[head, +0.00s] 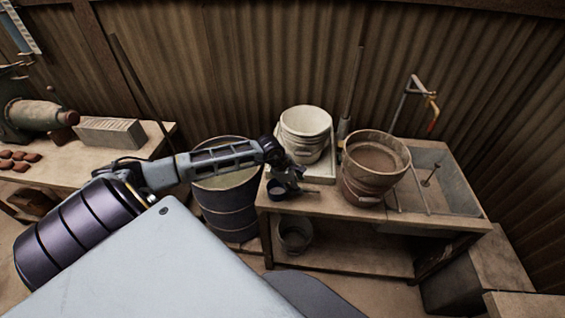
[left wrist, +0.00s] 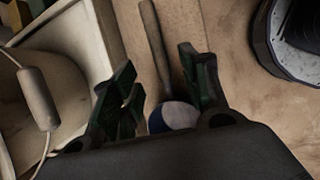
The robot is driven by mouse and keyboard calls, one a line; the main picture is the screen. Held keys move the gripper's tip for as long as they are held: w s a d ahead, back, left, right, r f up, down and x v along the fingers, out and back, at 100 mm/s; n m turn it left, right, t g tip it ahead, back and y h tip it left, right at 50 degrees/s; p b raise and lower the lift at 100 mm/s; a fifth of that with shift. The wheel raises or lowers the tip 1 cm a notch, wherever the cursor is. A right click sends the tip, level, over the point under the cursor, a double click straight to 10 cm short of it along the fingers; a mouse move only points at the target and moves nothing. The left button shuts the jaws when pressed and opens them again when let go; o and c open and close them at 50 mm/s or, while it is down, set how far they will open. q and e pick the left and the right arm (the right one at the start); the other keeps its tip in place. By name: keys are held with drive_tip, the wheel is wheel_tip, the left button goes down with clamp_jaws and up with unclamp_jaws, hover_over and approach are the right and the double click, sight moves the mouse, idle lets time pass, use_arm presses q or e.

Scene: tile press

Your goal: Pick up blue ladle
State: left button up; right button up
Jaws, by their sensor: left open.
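The blue ladle (head: 276,189) lies at the left front edge of the wooden bench (head: 335,206), its bowl small and dark blue in the head view. In the left wrist view its grey handle (left wrist: 154,42) points up the picture, and its bowl (left wrist: 172,116), pale inside with a blue rim, sits low between the fingers and is partly hidden by the gripper body. My left gripper (head: 290,178) is just over the ladle. In the left wrist view the open fingers (left wrist: 158,72) are on either side of the ladle, apart from its handle. My right gripper is out of view.
A white bucket (head: 305,125) stands in a pale tray behind the gripper. A brown bucket (head: 375,160) stands to the right, beside a grey sink (head: 447,190). A dark blue drum (head: 228,212) stands left of the bench. A small pail (head: 295,237) is on the lower shelf.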

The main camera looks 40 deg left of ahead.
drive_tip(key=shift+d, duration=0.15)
use_arm(q)
drive_tip(key=shift+d+f, duration=0.1)
drive_tip(key=shift+f, duration=0.05)
drive_tip(key=shift+x, duration=0.75)
drive_tip(key=shift+w+f+p, duration=0.1)
drive_tip(key=shift+f+p, duration=0.3)
drive_tip(key=shift+f, duration=0.3)
drive_tip(key=shift+w+d+f, duration=0.1)
drive_tip(key=shift+w+f, duration=0.15)
drive_tip(key=shift+f, duration=0.3)
drive_tip(key=shift+w+d+f, duration=0.1)
drive_tip(key=shift+f, duration=0.25)
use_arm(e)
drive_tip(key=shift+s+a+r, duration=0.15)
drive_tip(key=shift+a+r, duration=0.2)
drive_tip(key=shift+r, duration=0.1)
